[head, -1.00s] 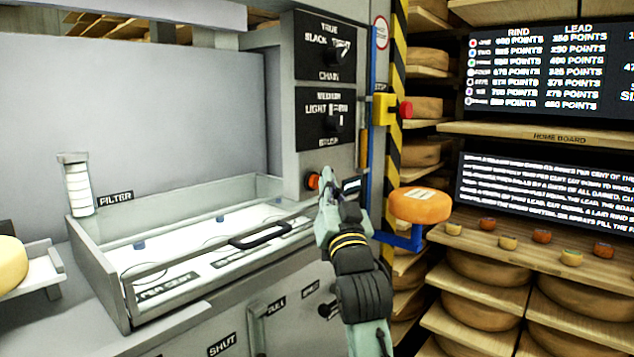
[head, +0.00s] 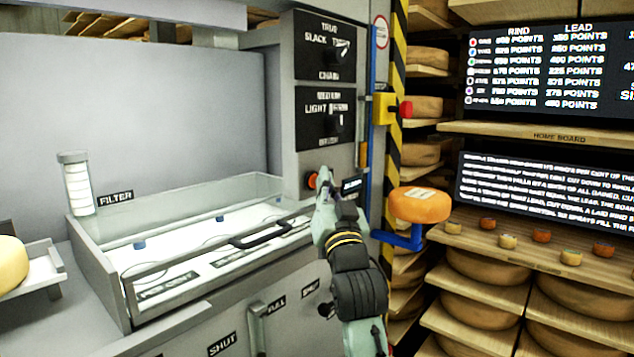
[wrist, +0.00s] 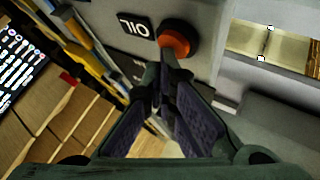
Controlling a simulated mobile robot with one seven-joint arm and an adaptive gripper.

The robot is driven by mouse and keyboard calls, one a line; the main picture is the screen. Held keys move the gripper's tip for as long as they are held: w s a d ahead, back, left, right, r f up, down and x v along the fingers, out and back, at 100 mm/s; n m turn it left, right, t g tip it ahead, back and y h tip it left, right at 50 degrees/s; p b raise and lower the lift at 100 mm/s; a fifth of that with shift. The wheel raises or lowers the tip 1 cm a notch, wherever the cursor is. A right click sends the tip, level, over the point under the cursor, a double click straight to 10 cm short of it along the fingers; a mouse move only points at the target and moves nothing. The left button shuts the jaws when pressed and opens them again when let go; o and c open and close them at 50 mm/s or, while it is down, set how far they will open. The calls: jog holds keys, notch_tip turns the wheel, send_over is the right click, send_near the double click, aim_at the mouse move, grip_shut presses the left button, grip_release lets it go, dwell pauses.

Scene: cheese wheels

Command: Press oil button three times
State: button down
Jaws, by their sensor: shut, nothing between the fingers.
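The oil button (wrist: 178,40) is a round orange-red knob on a dark base, beside a black label reading OIL (wrist: 136,26) in the wrist view. In the head view the button (head: 312,180) shows on the grey panel, just left of my gripper's end. My gripper (wrist: 165,68) is shut and empty. Its fingertips are at the lower left edge of the button in the wrist view; I cannot tell whether they touch it. In the head view my gripper (head: 324,172) partly hides the panel around the button.
Two dial plates (head: 325,118) sit above the button. A yellow box with a red stop button (head: 405,109) and an orange cheese wheel (head: 420,205) on a blue bracket stand to the right. A clear-walled tray (head: 200,230) lies to the left.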

dwell(0.4)
jog(key=shift+s+d, duration=0.45)
jog(key=shift+d, duration=0.1)
jog(key=shift+d, duration=0.1)
jog(key=shift+s+d+b, duration=0.3)
jog(key=shift+s+d, duration=0.45)
jog(key=shift+d, duration=0.25)
jog(key=shift+s+d+b, duration=0.3)
jog(key=shift+s+d, duration=0.4)
jog(key=shift+d, duration=0.25)
